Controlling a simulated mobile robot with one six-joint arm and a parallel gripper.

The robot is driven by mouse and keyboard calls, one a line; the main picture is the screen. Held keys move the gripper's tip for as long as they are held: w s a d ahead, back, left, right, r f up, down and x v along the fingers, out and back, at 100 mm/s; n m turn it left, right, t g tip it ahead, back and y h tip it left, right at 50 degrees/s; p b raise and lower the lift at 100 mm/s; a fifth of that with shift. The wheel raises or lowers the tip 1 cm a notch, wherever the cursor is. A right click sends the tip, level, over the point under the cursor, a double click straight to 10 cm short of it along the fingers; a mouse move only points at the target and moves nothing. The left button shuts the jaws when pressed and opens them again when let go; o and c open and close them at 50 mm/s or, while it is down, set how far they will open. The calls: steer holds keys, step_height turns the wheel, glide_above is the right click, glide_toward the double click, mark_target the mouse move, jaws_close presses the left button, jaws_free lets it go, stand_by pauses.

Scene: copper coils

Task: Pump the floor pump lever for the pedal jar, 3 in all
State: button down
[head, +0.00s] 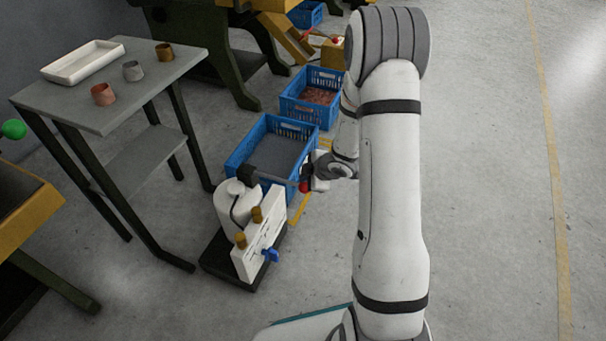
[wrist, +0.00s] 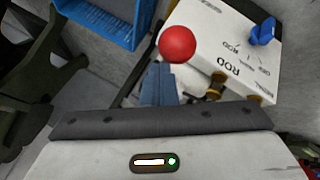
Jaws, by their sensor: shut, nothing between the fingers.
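The floor pump (head: 235,205) is a white unit on a black base, with a white panel, brass fittings and a blue knob. Its lever (head: 275,177) is a grey bar running right from a dark pivot, about level, with a red ball at its end (head: 303,187). The red ball also shows large in the wrist view (wrist: 177,44), just beyond my fingertips. My gripper (wrist: 158,72) is shut and empty, close to the ball; whether they touch I cannot tell. In the head view my gripper (head: 307,175) is at the lever's end, partly hidden by my wrist.
A blue crate (head: 240,155) stands right behind the pump, and another blue crate (head: 284,100) with copper-coloured pieces lies beyond it. A grey table (head: 160,84) with a white tray (head: 83,62) and small cups stands at left. The floor at right is clear.

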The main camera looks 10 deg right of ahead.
steer(key=shift+w+a+r+p, duration=0.1)
steer(key=shift+a+r+p, duration=0.1)
steer(key=shift+r+p, duration=1.25)
steer(key=shift+r, duration=0.1)
steer(key=r+p, duration=0.4)
steer(key=r, duration=0.1)
steer(key=shift+w+a+p, duration=0.25)
steer(key=shift+a+p, duration=0.05)
steer(key=shift+d, duration=0.1)
stand_by(1.5)
